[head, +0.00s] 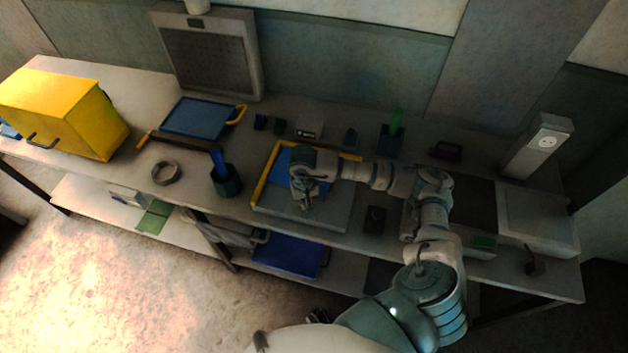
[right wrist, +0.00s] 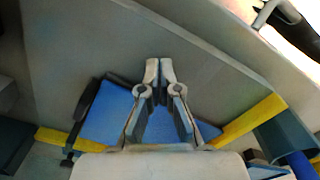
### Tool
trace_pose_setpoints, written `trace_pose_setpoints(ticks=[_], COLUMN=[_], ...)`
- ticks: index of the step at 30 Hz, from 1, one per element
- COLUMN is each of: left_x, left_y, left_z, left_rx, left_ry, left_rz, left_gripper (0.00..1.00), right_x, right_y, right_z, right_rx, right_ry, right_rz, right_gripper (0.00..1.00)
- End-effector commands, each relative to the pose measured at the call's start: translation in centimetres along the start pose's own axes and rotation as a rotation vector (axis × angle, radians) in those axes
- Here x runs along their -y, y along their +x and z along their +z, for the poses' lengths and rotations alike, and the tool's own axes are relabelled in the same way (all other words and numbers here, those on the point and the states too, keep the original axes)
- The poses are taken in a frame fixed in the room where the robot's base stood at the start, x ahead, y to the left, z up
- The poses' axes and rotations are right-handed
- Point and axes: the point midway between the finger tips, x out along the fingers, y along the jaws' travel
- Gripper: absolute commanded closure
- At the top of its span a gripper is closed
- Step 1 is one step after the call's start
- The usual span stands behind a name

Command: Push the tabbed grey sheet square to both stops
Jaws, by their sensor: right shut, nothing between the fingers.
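My right gripper (head: 306,203) is over a grey slab (head: 328,216) on the bench, and its fingers are shut with nothing between them. In the right wrist view the closed fingertips (right wrist: 160,66) point across the bare grey face of the slab (right wrist: 215,85). Yellow stops run along the slab's left (head: 266,172) and back (head: 350,156) edges. A blue patch (right wrist: 105,118) lies in the corner between the stops, partly hidden by the gripper, with a dark strip along its edge. I cannot make out a separate tabbed grey sheet. My left gripper is not identifiable.
A dark cup holding a blue-handled tool (head: 226,181) stands left of the slab, with a grey ring (head: 166,173) beyond it. A blue tray (head: 197,118) and a yellow box (head: 62,110) are farther left. A small dark block (head: 375,220) stands right of the slab.

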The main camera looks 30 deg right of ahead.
Motion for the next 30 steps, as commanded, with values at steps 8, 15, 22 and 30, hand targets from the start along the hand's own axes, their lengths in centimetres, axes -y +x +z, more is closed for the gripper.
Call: trace_pose_setpoints(ticks=[8, 15, 22, 30], left_x=[-0.1, -0.1, -0.1, -0.1], left_y=[0.4, 0.9, 1.3, 1.3], left_z=[0.1, 0.2, 0.4, 0.4], left_rx=[0.001, 0.003, 0.004, 0.004], left_ry=[0.000, 0.000, 0.000, 0.000], left_rz=[0.001, 0.001, 0.001, 0.001], left_gripper=[0.64, 0.64, 0.64, 0.64], right_x=[-0.1, -0.6, -1.0, -1.1], right_y=[0.3, 0.3, 0.2, 0.1], right_z=[-0.2, -1.1, -1.8, -1.9], right_rx=[0.004, 0.002, 0.002, 0.002], right_ry=[-0.002, -0.001, 0.001, 0.000], right_rz=[-0.001, 0.001, 0.000, 0.000], right_gripper=[1.00, 1.00, 1.00, 1.00])
